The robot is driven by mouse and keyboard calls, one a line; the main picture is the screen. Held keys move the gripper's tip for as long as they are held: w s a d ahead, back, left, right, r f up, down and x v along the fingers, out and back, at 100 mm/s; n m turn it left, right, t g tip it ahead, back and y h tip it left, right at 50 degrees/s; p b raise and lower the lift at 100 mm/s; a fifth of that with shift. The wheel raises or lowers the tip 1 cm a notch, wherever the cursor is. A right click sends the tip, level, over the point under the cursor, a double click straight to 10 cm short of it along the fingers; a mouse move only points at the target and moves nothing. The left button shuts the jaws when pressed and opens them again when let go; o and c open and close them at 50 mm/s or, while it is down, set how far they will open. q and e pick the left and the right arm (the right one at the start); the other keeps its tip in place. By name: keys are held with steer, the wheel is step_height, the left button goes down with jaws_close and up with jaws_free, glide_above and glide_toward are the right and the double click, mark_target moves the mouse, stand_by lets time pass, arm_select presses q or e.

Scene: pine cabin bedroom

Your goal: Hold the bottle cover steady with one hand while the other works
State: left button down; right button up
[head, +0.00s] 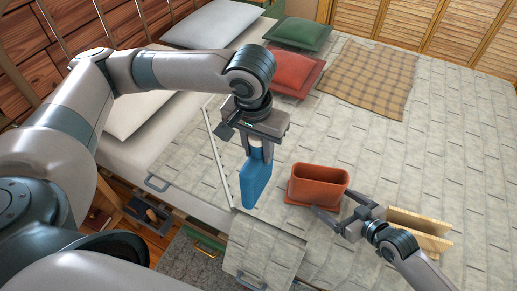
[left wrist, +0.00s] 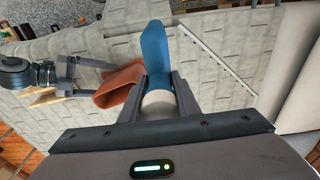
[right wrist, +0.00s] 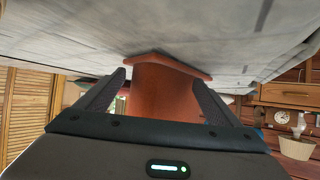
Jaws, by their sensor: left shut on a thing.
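My left gripper (head: 260,146) is shut on the pale neck of a flat blue bottle (head: 256,183), which hangs down upright above the bed. In the left wrist view the blue bottle (left wrist: 154,48) points away from the fingers. An orange open-topped holder with a flared base, seemingly the bottle cover (head: 317,188), stands on the bed to the right of the bottle, apart from it. My right gripper (head: 338,208) is open at the cover's near right side. In the right wrist view the cover (right wrist: 165,92) lies ahead between the spread fingers; I cannot tell whether they touch it.
The bed (head: 420,150) has a grey quilted cover with free room around the holder. A red cushion (head: 292,70), a green cushion (head: 299,33) and a plaid cloth (head: 370,77) lie further back.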

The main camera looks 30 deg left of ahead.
steer(key=shift+w+a, duration=0.1)
steer(key=c, duration=0.8)
steer(key=shift+c, duration=0.3)
steer(key=o, duration=0.9)
steer(key=c, duration=1.3)
